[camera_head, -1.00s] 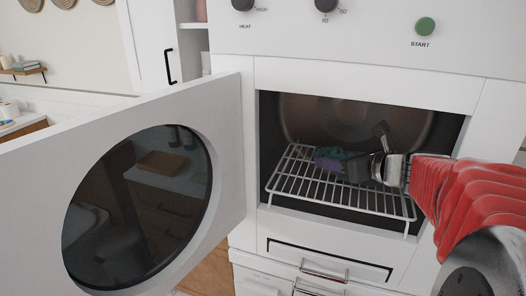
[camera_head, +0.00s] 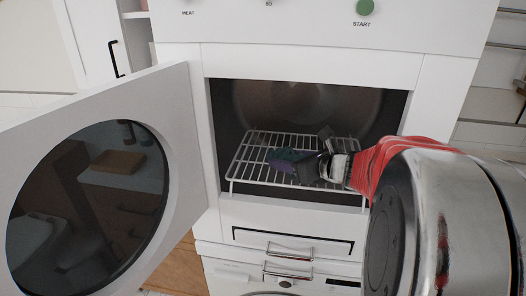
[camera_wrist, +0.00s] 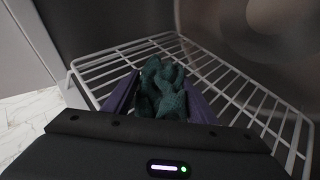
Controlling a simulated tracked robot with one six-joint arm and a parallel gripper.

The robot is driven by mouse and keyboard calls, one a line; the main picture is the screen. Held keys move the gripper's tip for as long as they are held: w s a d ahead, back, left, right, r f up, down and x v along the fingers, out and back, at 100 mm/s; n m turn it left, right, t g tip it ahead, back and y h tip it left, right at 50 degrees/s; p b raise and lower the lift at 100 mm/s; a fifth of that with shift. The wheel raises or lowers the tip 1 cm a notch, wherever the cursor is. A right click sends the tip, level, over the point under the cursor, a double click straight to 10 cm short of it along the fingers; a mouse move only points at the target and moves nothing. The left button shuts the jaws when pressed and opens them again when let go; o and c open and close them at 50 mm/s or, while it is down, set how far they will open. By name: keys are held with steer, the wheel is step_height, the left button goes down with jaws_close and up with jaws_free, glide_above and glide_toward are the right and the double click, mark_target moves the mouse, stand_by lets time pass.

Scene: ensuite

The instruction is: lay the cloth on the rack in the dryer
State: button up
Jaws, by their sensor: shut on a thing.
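The cloth (camera_head: 287,154) is a dark green, crumpled bundle; it also shows in the wrist view (camera_wrist: 160,88). My gripper (camera_head: 298,163) is inside the dryer (camera_head: 300,100), shut on the cloth, with a purple finger on each side of it (camera_wrist: 160,100). The white wire rack (camera_head: 243,168) lies across the dryer opening, and its bars also show in the wrist view (camera_wrist: 104,67). The cloth is over the rack; I cannot tell whether it touches the bars. My gripper hides part of the rack.
The dryer door (camera_head: 180,105) with its round dark window stands open at the left. The front panel above carries knobs and a green START button (camera_head: 364,7). A drawer handle (camera_head: 290,251) is below. Bare rack lies to the left of the cloth.

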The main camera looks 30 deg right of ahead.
steer(key=shift+s, duration=0.1)
steer(key=o, duration=1.1)
steer(key=shift+c, duration=0.2)
steer(key=shift+r, duration=0.1)
steer(key=v, duration=1.2)
steer(key=shift+s, duration=0.1)
